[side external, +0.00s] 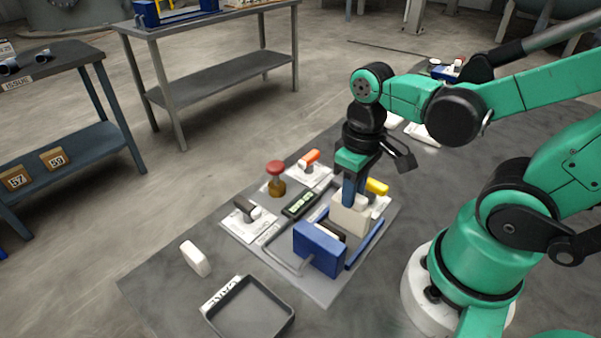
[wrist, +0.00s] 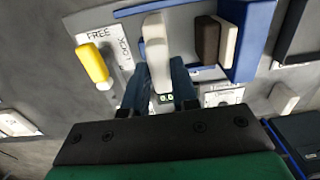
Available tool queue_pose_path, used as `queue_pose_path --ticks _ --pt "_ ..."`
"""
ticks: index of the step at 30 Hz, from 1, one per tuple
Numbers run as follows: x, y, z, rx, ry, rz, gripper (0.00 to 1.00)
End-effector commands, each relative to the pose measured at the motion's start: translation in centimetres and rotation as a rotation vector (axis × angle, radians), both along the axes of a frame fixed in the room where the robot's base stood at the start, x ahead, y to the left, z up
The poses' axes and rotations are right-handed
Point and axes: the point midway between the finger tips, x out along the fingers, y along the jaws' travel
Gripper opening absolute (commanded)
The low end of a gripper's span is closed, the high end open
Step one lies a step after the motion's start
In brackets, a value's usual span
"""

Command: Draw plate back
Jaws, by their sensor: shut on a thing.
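My gripper (side external: 354,188) points down over the press and is shut on a white plate (side external: 350,217). In the wrist view its fingers (wrist: 163,88) lie on either side of the end of this white plate (wrist: 155,45). The plate stands upright, with a gap between it and a dark brown plate (wrist: 207,40). A second pale plate (wrist: 226,43) stands between the brown one and the blue end block (wrist: 246,40). The blue end block also shows in the side view (side external: 318,249). The lower fingertips are partly hidden in the side view.
A yellow handle (side external: 377,187) sits beside the press on a FREE/LOCK label (wrist: 112,48). A red knob (side external: 275,169), an orange handle (side external: 309,158), a black handle (side external: 244,207) and a green display (side external: 300,203) stand nearby. A loose white block (side external: 195,258) and an empty tray (side external: 284,321) lie in front.

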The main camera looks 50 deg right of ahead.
Motion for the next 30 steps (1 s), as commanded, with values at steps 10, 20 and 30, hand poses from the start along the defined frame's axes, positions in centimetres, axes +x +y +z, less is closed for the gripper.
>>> queue_pose_path --ticks 10,20,30 --pt "0.0 -0.4 0.0 -0.021 -0.001 -0.004 0.55" --pt "0.0 -0.4 0.5 -0.018 0.000 -0.003 0.55" --pt "0.0 -0.4 3.8 -0.019 0.000 -0.004 0.55"
